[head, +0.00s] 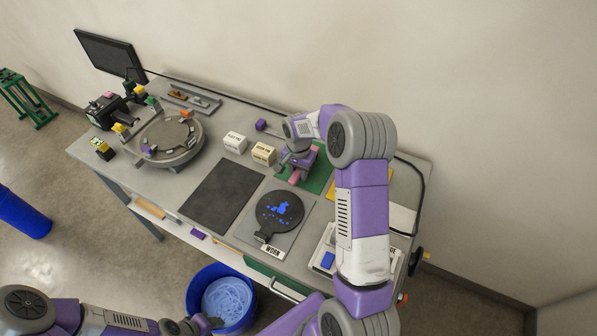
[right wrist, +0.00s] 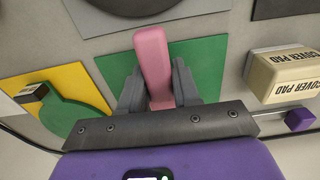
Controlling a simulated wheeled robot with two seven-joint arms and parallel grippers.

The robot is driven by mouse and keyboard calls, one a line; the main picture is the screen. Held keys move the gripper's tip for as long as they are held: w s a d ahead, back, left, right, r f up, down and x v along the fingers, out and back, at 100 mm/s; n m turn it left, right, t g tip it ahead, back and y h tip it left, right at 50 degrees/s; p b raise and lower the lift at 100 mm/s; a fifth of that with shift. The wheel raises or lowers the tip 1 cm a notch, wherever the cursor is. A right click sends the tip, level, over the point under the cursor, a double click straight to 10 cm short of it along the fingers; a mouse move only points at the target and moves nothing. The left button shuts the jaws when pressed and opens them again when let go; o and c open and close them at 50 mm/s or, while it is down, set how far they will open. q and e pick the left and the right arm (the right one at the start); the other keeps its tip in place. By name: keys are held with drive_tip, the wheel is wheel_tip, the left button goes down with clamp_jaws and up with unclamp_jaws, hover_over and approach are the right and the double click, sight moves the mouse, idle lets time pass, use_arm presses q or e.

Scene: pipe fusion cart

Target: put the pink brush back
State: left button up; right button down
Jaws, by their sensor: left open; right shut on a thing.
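My right gripper (right wrist: 156,88) is shut on the pink brush (right wrist: 153,62), which lies between its two grey fingers in the right wrist view. The brush also shows in the head view (head: 295,177), partly under the gripper. Gripper and brush are over the green mat (right wrist: 207,58), on the back right of the table; I cannot tell whether the brush touches the mat. My left gripper (head: 205,325) is open at the bottom of the head view, next to the blue bin, with its fingertips hard to make out.
Two cover pad boxes (head: 263,153) stand left of the green mat. A black round plate with blue bits (head: 280,211) lies in front, by the "WORN" label. A dark mat (head: 222,195) is clear. A blue bin (head: 206,281) stands before the table. A round fixture (head: 168,140) is at left.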

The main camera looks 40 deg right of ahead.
drive_tip(key=c, duration=0.8)
unclamp_jaws()
drive_tip(key=shift+f, duration=0.15)
drive_tip(key=shift+r, duration=0.25)
wheel_tip(320, 180, up, 12)
drive_tip(key=p, duration=0.1)
drive_tip(key=shift+s+f, duration=0.1)
